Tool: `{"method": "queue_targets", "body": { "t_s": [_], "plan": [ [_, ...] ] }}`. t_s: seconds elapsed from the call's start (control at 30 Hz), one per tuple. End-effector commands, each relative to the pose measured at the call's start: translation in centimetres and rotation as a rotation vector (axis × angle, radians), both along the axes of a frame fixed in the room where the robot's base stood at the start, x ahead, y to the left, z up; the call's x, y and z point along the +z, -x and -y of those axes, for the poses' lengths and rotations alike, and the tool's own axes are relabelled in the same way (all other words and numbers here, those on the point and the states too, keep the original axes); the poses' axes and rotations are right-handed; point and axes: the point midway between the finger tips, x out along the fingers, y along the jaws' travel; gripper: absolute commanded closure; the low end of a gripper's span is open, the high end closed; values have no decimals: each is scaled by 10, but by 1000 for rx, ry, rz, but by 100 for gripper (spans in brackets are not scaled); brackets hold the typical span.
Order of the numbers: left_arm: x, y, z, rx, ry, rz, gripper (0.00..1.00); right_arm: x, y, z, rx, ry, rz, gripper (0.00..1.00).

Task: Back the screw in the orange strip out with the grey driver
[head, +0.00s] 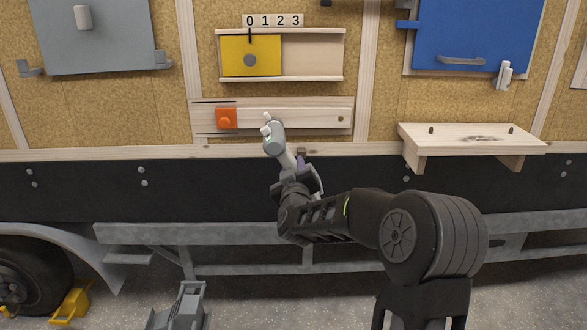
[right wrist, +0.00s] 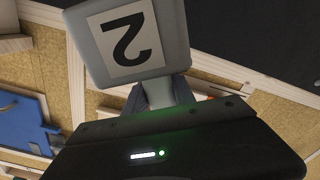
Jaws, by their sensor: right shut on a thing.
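The grey driver (head: 274,140) is held up in front of the wall, its pale tip end pointing up and left. My right gripper (head: 301,180) is shut on its lower part. In the right wrist view the driver's grey block with a "2" label (right wrist: 127,48) fills the top, above the dark gripper body. The only clear orange piece is a small square (head: 226,118) with a round raised middle, at the left end of a wooden rail. The driver is right of and below it, apart from it in the picture. I cannot make out a screw head. My left gripper is not in view.
Above the rail is a yellow sliding panel (head: 251,56) under number tiles (head: 273,20). A wooden shelf (head: 470,138) juts out at right, below a blue door (head: 478,35). A grey door (head: 95,35) is at upper left. The dark band (head: 90,185) below is mostly clear.

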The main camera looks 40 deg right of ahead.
Motion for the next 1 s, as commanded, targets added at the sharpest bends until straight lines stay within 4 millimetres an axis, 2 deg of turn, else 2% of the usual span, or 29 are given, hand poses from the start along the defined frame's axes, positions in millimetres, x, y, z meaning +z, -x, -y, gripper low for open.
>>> {"method": "queue_targets", "body": {
  "t_s": [0.03, 0.47, 0.8, 1.0],
  "plan": [
    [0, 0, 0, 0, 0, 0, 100, 5, 0, 0, -1, 5, 9, 100],
    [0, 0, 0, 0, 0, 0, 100, 6, 1, -1, -1, 6, 9, 100],
    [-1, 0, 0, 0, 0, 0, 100, 6, 19, -15, -1, 5, 10, 100],
    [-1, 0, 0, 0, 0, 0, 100, 5, 24, -18, 0, 5, 9, 100]
  ]
}}
